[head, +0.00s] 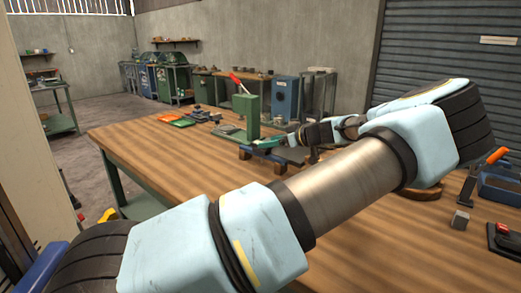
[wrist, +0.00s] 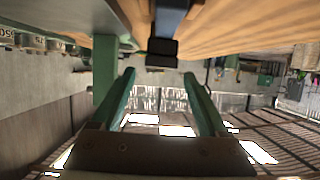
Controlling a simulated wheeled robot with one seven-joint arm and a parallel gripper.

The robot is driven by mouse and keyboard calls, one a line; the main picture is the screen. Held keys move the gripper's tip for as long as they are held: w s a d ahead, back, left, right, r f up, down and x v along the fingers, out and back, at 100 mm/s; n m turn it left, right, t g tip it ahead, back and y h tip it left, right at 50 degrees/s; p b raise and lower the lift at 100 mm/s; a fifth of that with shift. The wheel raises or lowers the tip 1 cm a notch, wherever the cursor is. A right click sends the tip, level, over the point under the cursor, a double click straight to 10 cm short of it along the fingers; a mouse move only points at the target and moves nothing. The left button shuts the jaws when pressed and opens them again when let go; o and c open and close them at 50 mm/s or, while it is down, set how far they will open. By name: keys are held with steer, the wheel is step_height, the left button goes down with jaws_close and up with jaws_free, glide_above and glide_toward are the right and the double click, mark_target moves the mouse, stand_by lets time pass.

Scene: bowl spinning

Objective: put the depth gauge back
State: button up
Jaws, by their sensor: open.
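My gripper (head: 268,143) is over the workbench, beside a green upright press (head: 247,115) with a red lever. In the wrist view, where the room appears upside down, its two green fingers (wrist: 158,80) stand apart with nothing between them. A dark block (wrist: 162,53) shows just beyond the fingertips, apart from them. I cannot tell whether it is the depth gauge, and I cannot pick out the gauge for certain in either view. My arm covers much of the bench in the head view.
The wooden workbench (head: 130,148) has orange and green trays (head: 177,120) and small dark parts at its far left. A blue-legged stand (head: 245,153) is by the press. The left bench surface is clear.

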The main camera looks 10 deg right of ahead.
steer(key=shift+b+v, duration=0.5)
steer(key=shift+v, duration=1.85)
